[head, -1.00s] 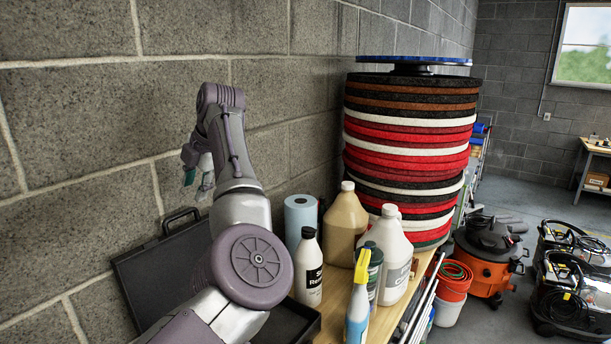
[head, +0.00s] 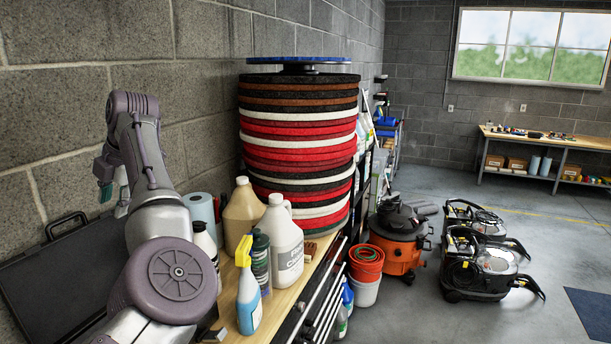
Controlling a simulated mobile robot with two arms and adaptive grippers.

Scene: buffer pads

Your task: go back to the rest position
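My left arm comes up from the lower left of the head view, in front of the block wall. My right gripper is not in view. The tall stack of buffer pads (head: 298,150), in black, brown, red and white, stands to the right of my arm with a blue disc (head: 295,60) on top.
A wooden bench (head: 283,303) holds jugs (head: 284,245), a spray bottle (head: 248,295) and a blue roll (head: 199,208). An orange vacuum (head: 398,240), a red bucket (head: 365,265) and black machines (head: 480,265) stand on the floor. Open floor lies at right.

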